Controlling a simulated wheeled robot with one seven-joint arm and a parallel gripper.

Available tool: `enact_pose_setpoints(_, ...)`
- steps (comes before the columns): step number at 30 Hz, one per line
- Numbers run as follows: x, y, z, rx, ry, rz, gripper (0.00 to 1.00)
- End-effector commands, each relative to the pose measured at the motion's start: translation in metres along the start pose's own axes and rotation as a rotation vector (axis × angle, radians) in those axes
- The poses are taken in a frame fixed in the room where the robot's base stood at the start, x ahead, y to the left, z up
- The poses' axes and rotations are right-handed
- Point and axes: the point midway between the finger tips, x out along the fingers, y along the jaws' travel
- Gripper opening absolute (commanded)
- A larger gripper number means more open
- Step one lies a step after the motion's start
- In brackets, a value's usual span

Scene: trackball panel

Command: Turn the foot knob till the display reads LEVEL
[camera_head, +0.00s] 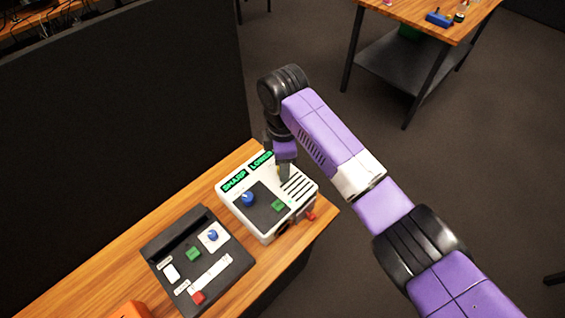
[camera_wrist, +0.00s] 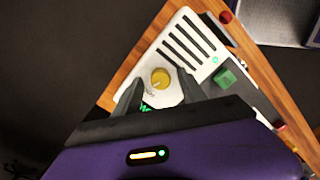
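A white device (camera_head: 263,226) stands at the table's right end. Its display (camera_head: 235,181) shows green text that seems to read SHARP, with a second word beside it (camera_head: 261,160) that looks like LOWER. A yellow round knob (camera_wrist: 160,78) sits on the device's top near the slots in the wrist view; its small label is unreadable. In the head view my gripper (camera_head: 284,164) points down over that corner and mostly hides the knob. In the wrist view its two dark fingers stand apart, one on each side of the knob; I cannot tell whether they touch it.
The device also carries a blue knob (camera_head: 248,198), a green button (camera_head: 278,205) and a red part (camera_head: 310,216) on its side. A dark panel (camera_head: 222,262) with its own controls lies left of it. A dark partition (camera_head: 120,100) rises behind the table.

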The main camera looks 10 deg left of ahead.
Motion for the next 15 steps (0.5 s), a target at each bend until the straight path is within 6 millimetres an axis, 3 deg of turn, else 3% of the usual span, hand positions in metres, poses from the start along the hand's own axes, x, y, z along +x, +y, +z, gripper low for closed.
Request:
enact_pose_setpoints(8, 0.0, 0.0, -0.001, -0.001, 0.001, -0.001, 0.48)
enact_pose_setpoints(15, -0.029, 0.001, -0.001, -0.002, 0.002, 0.004, 0.48)
